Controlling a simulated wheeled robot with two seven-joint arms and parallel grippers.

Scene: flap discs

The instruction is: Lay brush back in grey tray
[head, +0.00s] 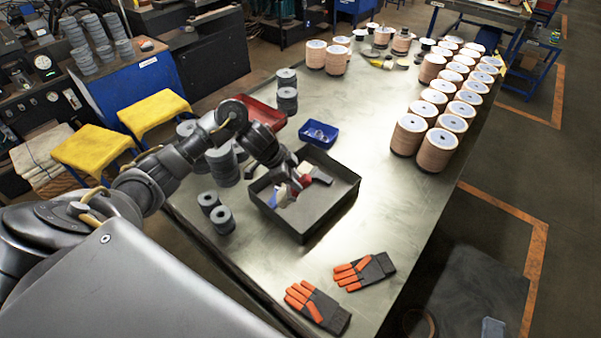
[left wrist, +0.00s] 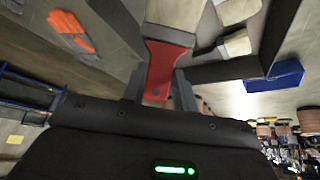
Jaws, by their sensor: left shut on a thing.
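The dark grey tray (head: 332,212) stands on the metal table, and part of it shows in the left wrist view. My left gripper (head: 291,182) is over the tray, pointing down. It is shut on a brush with a red handle (left wrist: 164,64). In the left wrist view the handle sits between the fingers, and the pale bristle end points away from my gripper. Whether the brush touches the tray floor I cannot tell. Other brushes lie in the tray, one with a dark handle (left wrist: 224,46). My right gripper is out of view.
A small blue bin (head: 319,132) and a red bin (head: 262,117) stand behind the tray. Stacks of grey discs (head: 222,219) stand left of it. Two orange and grey gloves (head: 364,271) lie in front. Many disc stacks (head: 436,150) fill the right side. The table between is clear.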

